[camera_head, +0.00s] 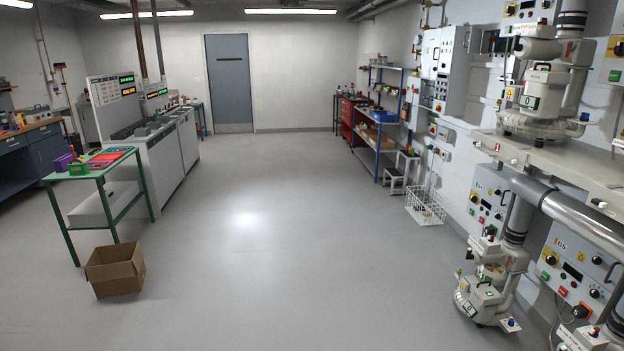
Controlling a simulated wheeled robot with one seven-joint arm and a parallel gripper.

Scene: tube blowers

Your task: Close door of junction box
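On the right wall, a tall light-grey box (431,60) hangs above the floor, left of the pipework. A pale panel (455,72) that looks like its door stands out at its right side. My gripper is not in view.
The middle floor (280,220) is clear. A cardboard box (115,272) and a green-legged table (95,168) are on the left. A white wire basket (426,212) and blue shelving (380,130) line the right wall. Blower units (487,302) with pipes jut out at right front.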

